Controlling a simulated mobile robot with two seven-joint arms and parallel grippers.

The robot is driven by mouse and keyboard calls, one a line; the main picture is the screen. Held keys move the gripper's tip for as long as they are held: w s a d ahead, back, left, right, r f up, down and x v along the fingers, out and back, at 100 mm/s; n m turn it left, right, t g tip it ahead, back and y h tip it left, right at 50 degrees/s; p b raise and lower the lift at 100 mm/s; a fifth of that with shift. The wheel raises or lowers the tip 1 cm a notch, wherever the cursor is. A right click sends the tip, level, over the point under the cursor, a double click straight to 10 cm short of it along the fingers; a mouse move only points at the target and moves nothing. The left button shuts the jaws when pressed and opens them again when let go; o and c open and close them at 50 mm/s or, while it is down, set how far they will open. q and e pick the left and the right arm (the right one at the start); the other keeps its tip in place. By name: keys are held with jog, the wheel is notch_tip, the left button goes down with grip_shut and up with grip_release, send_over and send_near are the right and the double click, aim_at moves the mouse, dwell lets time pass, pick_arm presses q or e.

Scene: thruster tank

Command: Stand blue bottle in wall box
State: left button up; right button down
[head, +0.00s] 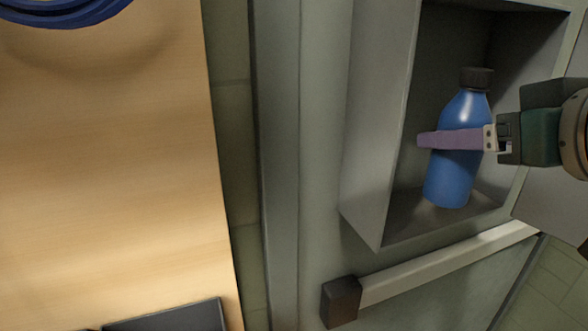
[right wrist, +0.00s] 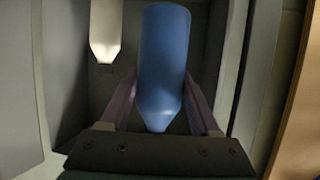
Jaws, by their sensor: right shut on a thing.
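The blue bottle (head: 452,175) with a dark cap is inside the wall box (head: 377,130) in the head view, nearly upright with a slight tilt. Its base is close to the box floor; I cannot tell whether it touches. My right gripper (head: 452,139) comes in from the right and is shut on the bottle's middle, one purple finger across its front. In the right wrist view the blue bottle (right wrist: 164,60) lies between both fingers, its narrow end toward the gripper body. My left gripper is not in view.
A pale bottle-shaped thing (right wrist: 105,30) shows beside the blue bottle in the right wrist view. A light rail (head: 445,265) with a dark end block runs below the box. A wooden surface (head: 105,170) with a blue coil (head: 65,12) lies at left.

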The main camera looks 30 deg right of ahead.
jog(key=w+p, duration=0.2)
jog(key=w, duration=0.5)
jog(key=f, duration=0.4)
jog(key=d+f, duration=0.1)
jog(key=f, duration=0.1)
jog(key=shift+f+p, duration=0.15)
jog(key=shift+p, duration=0.15)
jog(key=shift+w+f, duration=0.1)
jog(key=shift+w, duration=0.1)
jog(key=shift+f, duration=0.15)
jog(key=shift+c, duration=0.6)
grip_release()
jog(key=shift+f, duration=0.15)
